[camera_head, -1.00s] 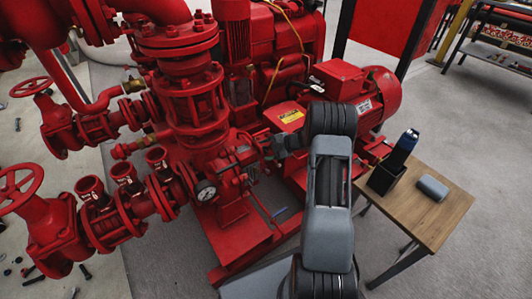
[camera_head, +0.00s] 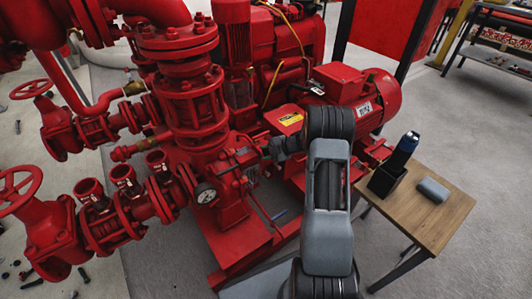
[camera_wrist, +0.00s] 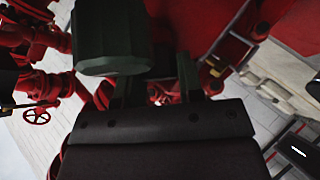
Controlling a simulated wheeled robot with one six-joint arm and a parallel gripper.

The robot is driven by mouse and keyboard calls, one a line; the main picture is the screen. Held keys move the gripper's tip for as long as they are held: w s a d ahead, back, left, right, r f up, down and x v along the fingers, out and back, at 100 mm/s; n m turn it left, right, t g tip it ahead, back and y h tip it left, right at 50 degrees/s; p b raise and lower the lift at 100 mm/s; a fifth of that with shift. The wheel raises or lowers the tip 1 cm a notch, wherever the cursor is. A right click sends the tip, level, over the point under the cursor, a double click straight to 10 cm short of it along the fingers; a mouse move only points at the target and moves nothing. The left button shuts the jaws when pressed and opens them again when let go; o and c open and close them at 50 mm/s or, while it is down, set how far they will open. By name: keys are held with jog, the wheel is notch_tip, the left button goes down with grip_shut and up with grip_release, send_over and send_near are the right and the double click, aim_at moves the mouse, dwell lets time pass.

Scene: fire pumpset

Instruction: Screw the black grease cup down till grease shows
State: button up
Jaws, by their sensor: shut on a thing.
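My gripper (camera_head: 276,147) is at the right side of the red pump (camera_head: 207,150), by its shaft housing. It is small and dark there, and its fingertips are hard to make out. In the wrist view, a dark greenish-black cylinder (camera_wrist: 110,38), which looks like the black grease cup, sits at the gripper fingers (camera_wrist: 162,76). It covers the left finger's tip. The right finger shows beside it. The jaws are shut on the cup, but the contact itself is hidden. I cannot see the cup's lower end or any grease.
The red motor (camera_head: 362,98) stands behind my wrist. A wooden table (camera_head: 440,205) at the right bears a black holder (camera_head: 385,180) with a dark blue-topped item (camera_head: 405,147) and a grey rounded box (camera_head: 433,190).

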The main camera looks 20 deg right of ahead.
jog(key=shift+r+m+t+p, duration=0.15)
jog(key=shift+m+t+p, duration=0.55)
jog(key=shift+m+p, duration=0.5)
jog(key=shift+m+t+h+p, duration=0.2)
jog(key=shift+m+t+p, duration=0.2)
jog(key=shift+m+t, duration=0.6)
jog(key=shift+m+t+h+p, duration=0.2)
jog(key=shift+m+t+p, duration=0.25)
jog(key=shift+m, duration=1.05)
jog(key=shift+m+t, duration=0.25)
jog(key=shift+m, duration=0.05)
jog(key=o, duration=0.9)
jog(key=shift+s+f, duration=0.1)
jog(key=shift+f, duration=0.1)
jog(key=shift+a+f, duration=0.1)
jog(key=shift+s, duration=0.15)
